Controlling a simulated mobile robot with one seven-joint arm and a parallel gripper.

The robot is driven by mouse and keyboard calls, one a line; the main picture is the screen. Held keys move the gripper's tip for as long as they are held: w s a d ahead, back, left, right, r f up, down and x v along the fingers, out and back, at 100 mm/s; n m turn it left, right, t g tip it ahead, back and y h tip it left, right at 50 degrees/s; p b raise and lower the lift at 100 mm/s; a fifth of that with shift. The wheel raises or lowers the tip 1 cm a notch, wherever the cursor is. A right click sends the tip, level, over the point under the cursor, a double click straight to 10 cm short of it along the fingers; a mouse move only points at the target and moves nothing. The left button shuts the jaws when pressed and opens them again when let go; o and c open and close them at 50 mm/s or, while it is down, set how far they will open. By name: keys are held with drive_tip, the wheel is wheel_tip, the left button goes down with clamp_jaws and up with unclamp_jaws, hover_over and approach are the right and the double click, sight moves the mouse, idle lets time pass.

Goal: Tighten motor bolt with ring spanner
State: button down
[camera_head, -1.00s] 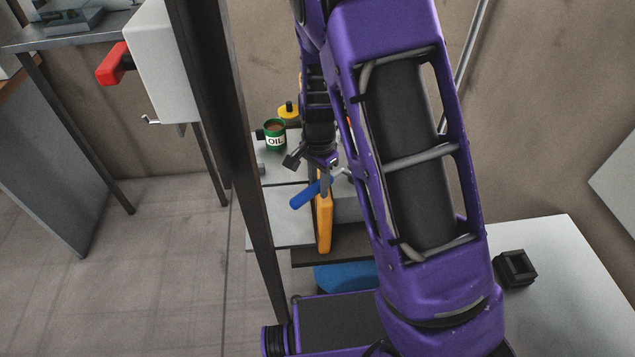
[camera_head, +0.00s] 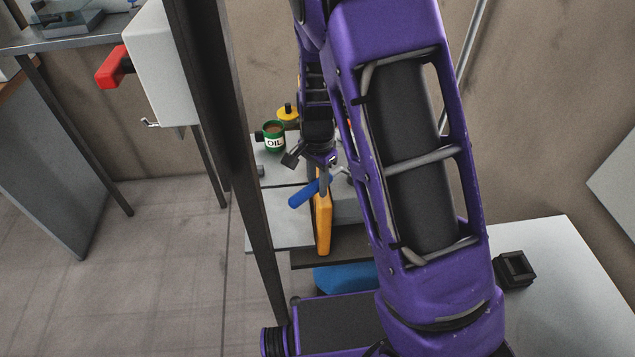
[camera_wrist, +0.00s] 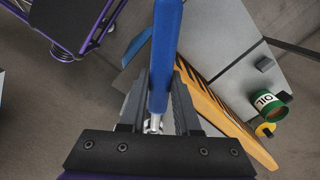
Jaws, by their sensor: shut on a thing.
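My gripper (camera_head: 323,180) is shut on a blue-handled tool (camera_head: 308,191), likely the ring spanner, above the grey work surface. In the head view the blue handle points down and left, and a short silver part shows on its right. In the wrist view the blue handle (camera_wrist: 165,45) runs up between my gripper's fingers (camera_wrist: 160,95), with a bit of silver metal near the finger bases. The tool's working end is mostly hidden, so I cannot tell whether it touches anything. I cannot make out the motor bolt in either view.
An orange, black-striped panel (camera_head: 323,225) stands upright below the tool. A green oil can (camera_head: 274,137) and a yellow item (camera_head: 287,116) sit behind it on the grey bench (camera_head: 290,207). A black square holder (camera_head: 514,268) rests on the white table (camera_head: 560,300) at right.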

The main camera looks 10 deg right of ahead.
drive_tip(key=shift+r+p, duration=2.55)
drive_tip(key=shift+r, duration=1.9)
